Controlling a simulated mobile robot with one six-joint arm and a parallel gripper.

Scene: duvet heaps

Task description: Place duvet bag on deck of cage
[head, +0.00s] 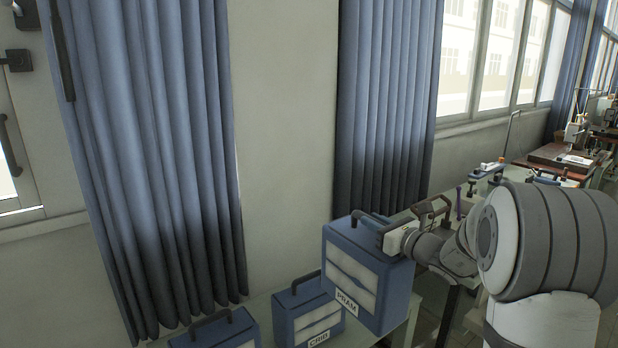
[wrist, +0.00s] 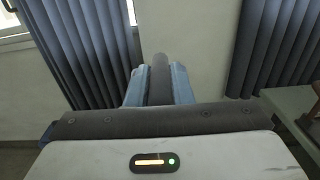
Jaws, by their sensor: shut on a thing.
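My gripper (head: 384,232) is shut on the dark handle of a blue duvet bag with pale front panels and a white PRAM label (head: 352,280). The bag hangs upright in the head view, right of two other bags. A similar blue bag labelled CRIB (head: 308,312) stands left of and below the held one. A third blue bag (head: 215,332) is cut off by the bottom edge. I see no cage that I can identify.
A pale tabletop (head: 262,303) lies under the standing bags. Blue curtains (head: 160,150) hang on the wall behind. Benches with sewing machines (head: 570,150) run along the windows at the right. A table corner (wrist: 298,105) shows at the right in the wrist view.

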